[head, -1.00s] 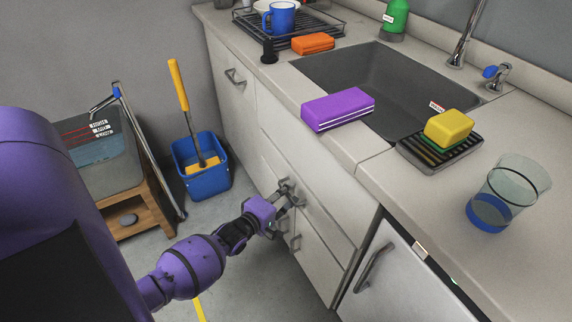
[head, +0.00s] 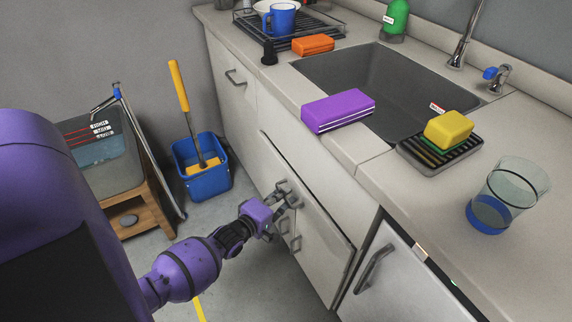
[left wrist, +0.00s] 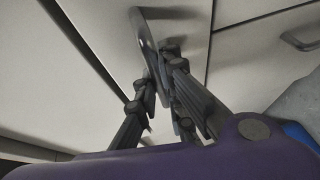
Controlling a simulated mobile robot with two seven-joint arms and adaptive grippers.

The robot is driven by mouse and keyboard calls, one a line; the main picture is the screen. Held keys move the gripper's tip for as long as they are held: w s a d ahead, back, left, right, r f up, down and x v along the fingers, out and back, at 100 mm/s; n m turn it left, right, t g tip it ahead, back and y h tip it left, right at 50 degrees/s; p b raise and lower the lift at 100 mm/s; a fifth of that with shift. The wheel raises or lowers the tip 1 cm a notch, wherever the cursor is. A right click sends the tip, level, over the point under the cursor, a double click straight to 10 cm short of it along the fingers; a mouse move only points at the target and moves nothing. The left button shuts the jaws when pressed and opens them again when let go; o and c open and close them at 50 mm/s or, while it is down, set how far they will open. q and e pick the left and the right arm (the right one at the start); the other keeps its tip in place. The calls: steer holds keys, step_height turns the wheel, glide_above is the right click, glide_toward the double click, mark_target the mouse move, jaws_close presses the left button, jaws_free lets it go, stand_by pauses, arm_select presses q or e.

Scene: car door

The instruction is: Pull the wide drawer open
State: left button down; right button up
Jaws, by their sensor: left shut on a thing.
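The wide drawer (head: 312,212) is a pale front in the counter cabinet below the sink. It stands slightly proud of the cabinet, with a thin dark gap along its top edge. My left gripper (head: 287,193) is shut on the drawer's grey bar handle (head: 280,186). In the left wrist view, the fingers of my left gripper (left wrist: 163,83) close around the lower part of the handle (left wrist: 144,42), and the drawer front (left wrist: 95,30) lies behind. The drawer's inside is hidden. My right gripper is not in view.
A dishwasher-like door (head: 385,275) with a bar handle is at the right. A blue bucket (head: 203,183) and a wooden stand (head: 150,213) are on the floor to the left. A purple sponge (head: 338,111) lies on the counter edge.

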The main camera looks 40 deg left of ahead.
arm_select(q)
steer(key=s+a, duration=0.4)
steer(key=s, duration=0.5)
steer(key=s+a, duration=0.4)
steer(key=s, duration=0.5)
steer(key=s+a, duration=0.3)
steer(key=s, duration=0.7)
steer(key=shift+a, duration=0.4)
steer(key=shift+r, duration=0.1)
steer(key=c, duration=1.9)
jaws_free()
steer(key=shift+s, duration=0.1)
steer(key=shift+o, duration=0.2)
